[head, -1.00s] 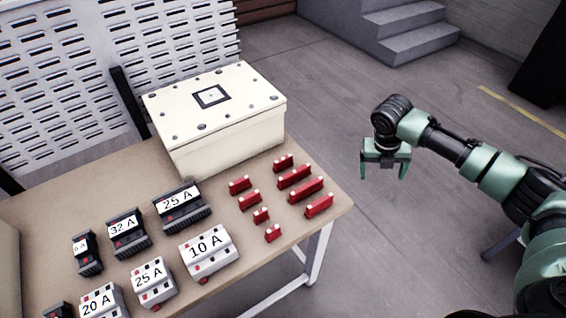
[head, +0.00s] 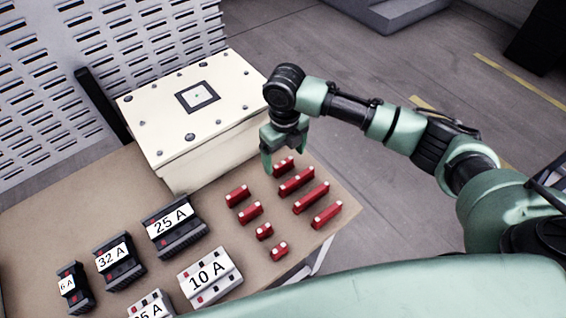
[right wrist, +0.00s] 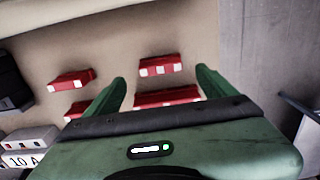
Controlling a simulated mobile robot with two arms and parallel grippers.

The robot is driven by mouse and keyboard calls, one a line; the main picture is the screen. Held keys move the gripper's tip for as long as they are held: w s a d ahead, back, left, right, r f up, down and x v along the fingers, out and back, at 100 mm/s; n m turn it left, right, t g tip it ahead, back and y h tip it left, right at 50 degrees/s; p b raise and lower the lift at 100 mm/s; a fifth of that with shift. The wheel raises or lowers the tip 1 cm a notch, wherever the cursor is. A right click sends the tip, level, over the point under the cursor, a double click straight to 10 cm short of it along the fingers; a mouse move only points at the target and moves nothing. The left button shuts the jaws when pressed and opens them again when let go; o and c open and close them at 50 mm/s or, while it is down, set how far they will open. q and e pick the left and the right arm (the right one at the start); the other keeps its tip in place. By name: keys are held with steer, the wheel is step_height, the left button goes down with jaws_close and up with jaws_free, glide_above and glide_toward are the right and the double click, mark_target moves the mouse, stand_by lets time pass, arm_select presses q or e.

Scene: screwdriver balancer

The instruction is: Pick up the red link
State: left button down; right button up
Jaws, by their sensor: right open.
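Several red links with pale end studs lie in two rough columns on the table. They include a short one (head: 237,196) at left, a long one (head: 296,181), another long one (head: 311,198) and the front-right one (head: 327,215). My right gripper (head: 284,158) is open and empty above the back of the group, partly hiding the rearmost link (head: 287,165). In the right wrist view, one link (right wrist: 160,65) lies beyond and between the open fingers (right wrist: 160,80). A nearer link (right wrist: 168,97) is partly hidden by the gripper body. My left gripper is not in view.
A cream box (head: 160,150) stands just left of my right gripper. Dark and light breakers, such as the 10 A one (head: 209,275), stand at the table's left and front. The table's right edge is close beside the links, with open floor beyond.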

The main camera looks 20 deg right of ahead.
mark_target(284, 163)
steer(key=f, duration=0.4)
steer(key=shift+w+p, duration=0.2)
steer(key=shift+p, duration=0.2)
steer(key=shift+f, duration=0.3)
steer(key=c, duration=1.6)
steer(key=shift+c, duration=0.3)
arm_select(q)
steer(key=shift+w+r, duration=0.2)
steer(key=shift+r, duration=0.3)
arm_select(e)
steer(key=shift+r, duration=0.1)
